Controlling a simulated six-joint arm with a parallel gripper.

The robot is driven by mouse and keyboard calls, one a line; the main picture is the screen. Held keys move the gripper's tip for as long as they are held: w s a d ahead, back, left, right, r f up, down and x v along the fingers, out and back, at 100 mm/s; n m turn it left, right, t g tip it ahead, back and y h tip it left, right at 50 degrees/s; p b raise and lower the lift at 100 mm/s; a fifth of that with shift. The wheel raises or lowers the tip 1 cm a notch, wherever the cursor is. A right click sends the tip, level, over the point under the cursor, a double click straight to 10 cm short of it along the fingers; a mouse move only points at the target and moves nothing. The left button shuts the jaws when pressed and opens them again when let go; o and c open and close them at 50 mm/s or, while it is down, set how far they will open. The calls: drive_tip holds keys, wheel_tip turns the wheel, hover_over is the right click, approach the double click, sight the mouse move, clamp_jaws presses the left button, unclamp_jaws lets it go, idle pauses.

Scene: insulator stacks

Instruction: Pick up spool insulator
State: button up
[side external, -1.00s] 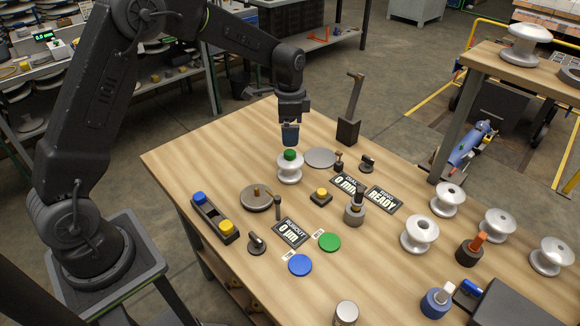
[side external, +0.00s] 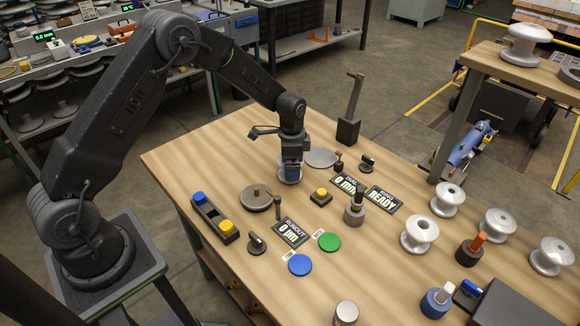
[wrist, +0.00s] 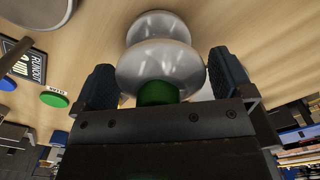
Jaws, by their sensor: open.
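A white spool insulator (side external: 288,181) with a green top stands on the wooden table in the side external view, mostly hidden behind my gripper (side external: 291,168). In the wrist view the insulator (wrist: 160,66) shows its pale rounded flanges, and the green piece (wrist: 157,93) on its end is close to my gripper's palm. My open gripper (wrist: 163,80) has one dark blue finger on each side of the green end. Whether the fingers touch the insulator cannot be told. More white spool insulators stand at the right, including one near the middle right (side external: 419,235) and one behind it (side external: 447,199).
A grey disc (side external: 320,158) lies just right of my gripper, and a dark upright post (side external: 349,128) stands behind. A round turntable (side external: 256,198) is in front on the left. Display plates (side external: 291,233) and blue (side external: 300,265) and green (side external: 329,242) buttons lie nearer.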

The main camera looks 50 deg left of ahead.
drive_tip(key=shift+c, duration=0.3)
drive_tip(key=c, duration=1.1)
drive_tip(key=shift+r, duration=0.15)
